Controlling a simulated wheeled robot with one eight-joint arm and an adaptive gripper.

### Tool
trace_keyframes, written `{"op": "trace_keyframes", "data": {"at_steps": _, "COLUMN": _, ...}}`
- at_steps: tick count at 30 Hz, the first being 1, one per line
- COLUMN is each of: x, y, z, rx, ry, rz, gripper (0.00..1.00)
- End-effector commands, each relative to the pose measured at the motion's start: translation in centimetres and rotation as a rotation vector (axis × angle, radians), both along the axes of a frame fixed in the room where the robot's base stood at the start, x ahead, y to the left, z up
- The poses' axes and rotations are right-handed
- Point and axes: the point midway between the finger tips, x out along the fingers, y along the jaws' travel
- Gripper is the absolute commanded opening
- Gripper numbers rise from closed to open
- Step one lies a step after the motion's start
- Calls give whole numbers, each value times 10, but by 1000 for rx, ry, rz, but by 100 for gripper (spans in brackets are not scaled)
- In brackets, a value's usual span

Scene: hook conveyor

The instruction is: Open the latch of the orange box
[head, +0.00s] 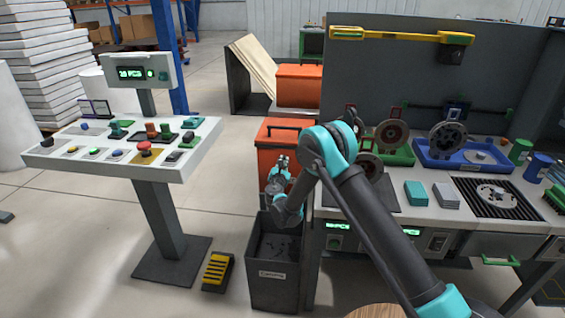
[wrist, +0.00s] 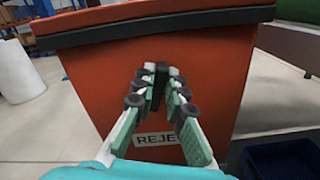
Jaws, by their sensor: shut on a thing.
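The latch (wrist: 162,72) is a small black upright piece at the middle of the front, below the rim. My gripper (wrist: 160,82) is shut on the latch, with a fingertip on each side of it. In the head view my gripper (head: 280,162) is at the front of the box.
A dark open bin (head: 273,275) stands just in front of the orange box, below my gripper. The workbench (head: 400,215) is close on the right and a button console (head: 125,160) on the left. Another orange box (head: 298,84) is behind.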

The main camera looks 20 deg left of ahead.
Motion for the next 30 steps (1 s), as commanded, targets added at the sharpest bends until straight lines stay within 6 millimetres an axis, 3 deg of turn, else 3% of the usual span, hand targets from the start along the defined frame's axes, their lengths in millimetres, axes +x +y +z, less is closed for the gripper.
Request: {"op": "trace_keyframes", "data": {"at_steps": 30, "x": 1, "y": -9, "z": -11, "rx": 923, "ry": 223, "rz": 0, "gripper": 0}}
